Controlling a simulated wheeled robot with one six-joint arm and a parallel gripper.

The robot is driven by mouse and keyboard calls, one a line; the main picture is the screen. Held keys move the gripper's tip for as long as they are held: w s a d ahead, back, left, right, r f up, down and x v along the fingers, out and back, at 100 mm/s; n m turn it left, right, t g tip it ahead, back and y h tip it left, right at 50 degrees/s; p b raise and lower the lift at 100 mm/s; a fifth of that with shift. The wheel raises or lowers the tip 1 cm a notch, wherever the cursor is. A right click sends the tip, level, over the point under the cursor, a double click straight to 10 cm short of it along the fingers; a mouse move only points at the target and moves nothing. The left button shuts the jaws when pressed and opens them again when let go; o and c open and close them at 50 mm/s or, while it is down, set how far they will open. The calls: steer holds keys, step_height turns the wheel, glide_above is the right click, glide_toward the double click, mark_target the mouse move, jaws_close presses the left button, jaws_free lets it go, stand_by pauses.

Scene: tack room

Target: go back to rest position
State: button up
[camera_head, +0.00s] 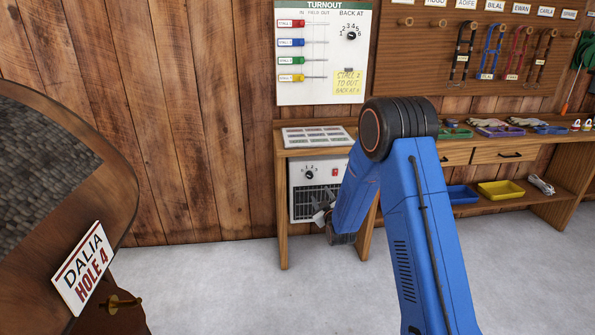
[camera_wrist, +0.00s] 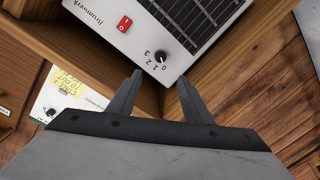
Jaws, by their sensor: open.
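My blue arm reaches forward in the head view, and my gripper (camera_head: 321,215) hangs low in front of the white heater under the bench. In the wrist view my gripper (camera_wrist: 156,88) shows two dark fingers that stand apart, with nothing between them. Ahead of the fingertips is the white heater (camera_wrist: 120,32) with a red switch (camera_wrist: 124,24) and a dial (camera_wrist: 161,56) marked with numbers. The heater also shows in the head view (camera_head: 306,172), partly hidden by my arm. I cannot tell the exact gap between fingertips and heater.
The wooden bench (camera_head: 470,150) runs along the wall, with gloves on top and a blue tray (camera_head: 462,194) and yellow tray (camera_head: 501,190) on its shelf. The turnout board (camera_head: 303,92) hangs above. A round wooden piece (camera_head: 120,190) with a sign (camera_head: 84,268) stands left. Pale floor is clear between.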

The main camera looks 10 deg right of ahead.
steer(key=s+d+r+m+g, duration=0.2)
steer(key=s+r+g, duration=0.1)
steer(key=s+r, duration=0.65)
steer(key=s+d+r+m+g, duration=0.1)
steer(key=s+r+g, duration=0.2)
steer(key=s+r, duration=0.65)
steer(key=s+d+m+g, duration=0.1)
steer(key=s+m+g, duration=0.1)
steer(key=s, duration=1.9)
steer(key=s+d+f+m+g+h, duration=0.1)
steer(key=s+g, duration=0.3)
steer(key=s, duration=1.7)
steer(key=shift+s+d+f+m, duration=0.15)
steer(key=shift+s+d+m, duration=0.05)
steer(key=shift+d+m, duration=0.35)
